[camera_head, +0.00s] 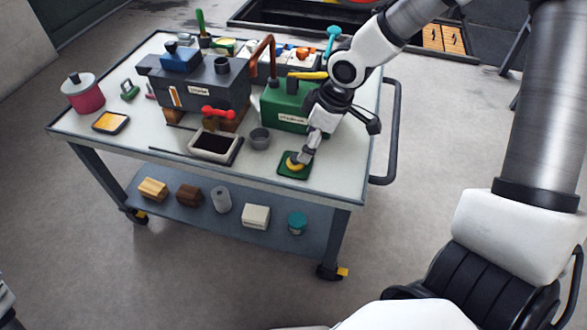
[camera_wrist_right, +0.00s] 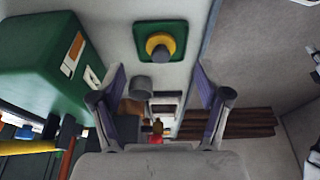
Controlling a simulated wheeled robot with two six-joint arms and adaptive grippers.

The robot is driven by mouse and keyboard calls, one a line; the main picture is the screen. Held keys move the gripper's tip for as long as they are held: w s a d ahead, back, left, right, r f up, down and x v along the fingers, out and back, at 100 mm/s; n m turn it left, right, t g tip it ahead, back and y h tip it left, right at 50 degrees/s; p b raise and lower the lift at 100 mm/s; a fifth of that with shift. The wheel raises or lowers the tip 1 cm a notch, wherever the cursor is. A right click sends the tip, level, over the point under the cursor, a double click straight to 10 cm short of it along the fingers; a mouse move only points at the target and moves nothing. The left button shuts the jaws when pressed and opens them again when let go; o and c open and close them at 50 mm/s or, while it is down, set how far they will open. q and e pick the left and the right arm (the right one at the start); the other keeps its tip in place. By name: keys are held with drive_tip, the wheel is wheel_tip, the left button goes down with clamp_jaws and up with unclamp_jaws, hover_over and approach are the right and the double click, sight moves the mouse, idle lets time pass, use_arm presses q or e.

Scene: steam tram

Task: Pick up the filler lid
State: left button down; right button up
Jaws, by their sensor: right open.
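The filler lid appears to be the round yellow piece (camera_head: 294,165) with a grey knob, sitting on a green square pad (camera_head: 285,173) near the table's front right corner. In the right wrist view the yellow lid (camera_wrist_right: 160,46) lies on the pad, ahead of the fingers and roughly centred between them. My right gripper (camera_head: 300,158) points down close above the lid and partly covers it in the head view. In the wrist view my right gripper (camera_wrist_right: 160,88) is open, with nothing between its fingers. Whether a finger touches the lid cannot be told. My left gripper is not in view.
A green tank (camera_head: 288,112) stands close behind the pad. A grey cup (camera_head: 260,138) and a dark-filled tray (camera_head: 214,147) are to its left. A dark engine body (camera_head: 200,90) and a pink pot (camera_head: 82,95) stand further left. The handle rail (camera_head: 396,130) is at the right.

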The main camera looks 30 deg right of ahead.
sight(296, 162)
drive_tip(key=x, duration=0.5)
drive_tip(key=shift+w+a+f+b, duration=0.2)
drive_tip(key=shift+w+a+b, duration=0.1)
drive_tip(key=shift+a+b, duration=0.1)
drive_tip(key=shift+w+f, duration=0.1)
drive_tip(key=shift+f, duration=0.25)
drive_tip(key=shift+r, duration=0.1)
drive_tip(key=c, duration=1.1)
